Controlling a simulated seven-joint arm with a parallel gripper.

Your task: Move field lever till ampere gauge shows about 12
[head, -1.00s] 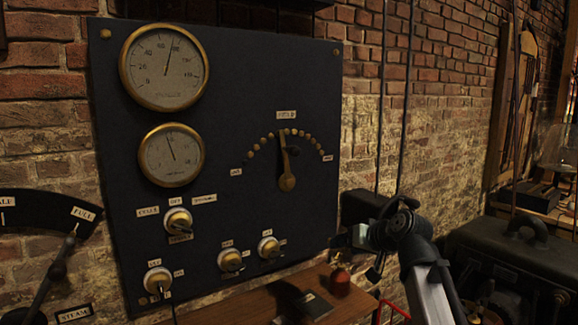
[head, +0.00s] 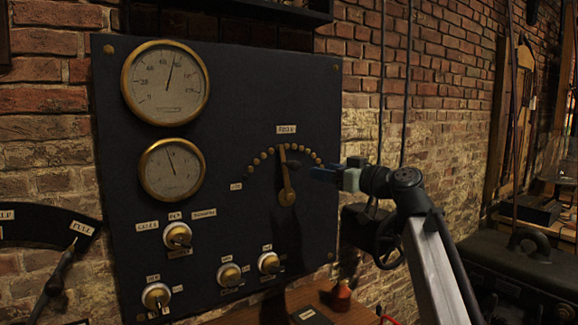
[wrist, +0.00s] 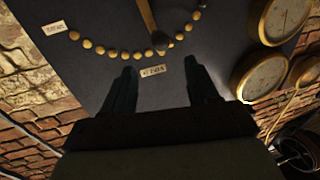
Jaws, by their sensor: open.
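The field lever (head: 287,180) is a brass arm on the dark panel, pointing almost straight up, with a dark knob (head: 295,158) near its upper end. An arc of brass studs (head: 263,154) surrounds it. My gripper (head: 325,174) is open and empty, just right of the lever and apart from it. In the wrist view, the fingers of my gripper (wrist: 162,82) are spread, with the knob (wrist: 160,42) beyond them. Two round brass gauges show: the upper (head: 166,82) has its needle near 80; the lower (head: 172,174) points slightly left of upright, its markings unreadable.
Several rotary switches (head: 178,235) sit low on the panel. A steam lever (head: 60,270) is at far left. A wooden shelf (head: 270,309) with a small red object (head: 340,297) lies below. Cables hang right of the panel; a dark machine (head: 530,270) stands at right.

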